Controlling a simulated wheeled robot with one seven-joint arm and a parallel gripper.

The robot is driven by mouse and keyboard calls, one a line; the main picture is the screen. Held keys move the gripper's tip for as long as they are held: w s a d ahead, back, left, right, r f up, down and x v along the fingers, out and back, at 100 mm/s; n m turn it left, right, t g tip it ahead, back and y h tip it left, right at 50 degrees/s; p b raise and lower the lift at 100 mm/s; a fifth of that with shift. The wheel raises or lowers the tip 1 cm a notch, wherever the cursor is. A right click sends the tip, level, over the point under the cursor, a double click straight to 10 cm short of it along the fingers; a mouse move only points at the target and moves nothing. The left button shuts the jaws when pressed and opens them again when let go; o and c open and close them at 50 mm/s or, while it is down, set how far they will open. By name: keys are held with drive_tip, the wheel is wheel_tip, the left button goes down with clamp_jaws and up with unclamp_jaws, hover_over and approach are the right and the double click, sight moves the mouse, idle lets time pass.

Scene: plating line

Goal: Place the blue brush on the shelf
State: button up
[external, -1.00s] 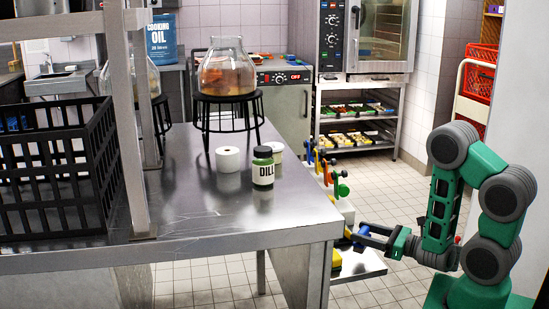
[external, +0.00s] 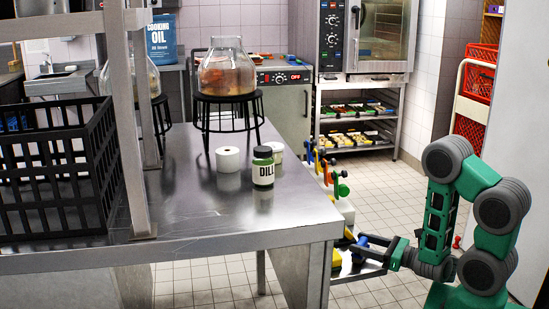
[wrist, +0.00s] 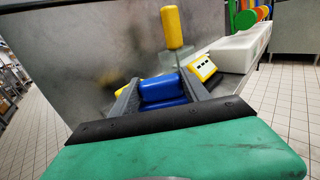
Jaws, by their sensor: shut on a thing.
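The blue brush (wrist: 163,88) is between my gripper's fingers in the wrist view; only blue blocky parts of it show. My gripper (external: 364,242) is shut on it, low beside the right end of the steel table. In the external view the blue of the brush and my fingers are too small to tell apart well. A low steel shelf (external: 372,270) juts out by the table end, under and behind my gripper. I cannot tell whether the brush touches it.
A yellow block with dark marks (wrist: 203,68), an upright yellow piece (wrist: 172,27) and a white bin (wrist: 240,48) lie just beyond my gripper. The steel table (external: 215,215) bears a dill jar (external: 263,170) and a black crate (external: 60,185). Tiled floor to the right is free.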

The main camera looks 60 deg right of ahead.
sight(364, 241)
drive_tip(key=shift+f, duration=0.3)
drive_tip(key=o, duration=1.6)
wheel_tip(364, 241, up, 8)
drive_tip(key=p, duration=0.6)
drive_tip(key=shift+r+p, duration=0.25)
drive_tip(key=shift+p, duration=0.15)
drive_tip(key=w+r+m+h+p, duration=0.3)
drive_tip(key=w+r+h+p, duration=0.2)
drive_tip(key=w+r+p, duration=0.45)
drive_tip(key=w+a+r+m+g+h+p, duration=0.1)
drive_tip(key=w+a+r+h+p, duration=0.1)
drive_tip(key=a+r, duration=0.4)
drive_tip(key=shift+w+r+m+p, duration=0.4)
drive_tip(key=shift+r+p, duration=0.75)
drive_tip(key=shift+r, duration=0.8)
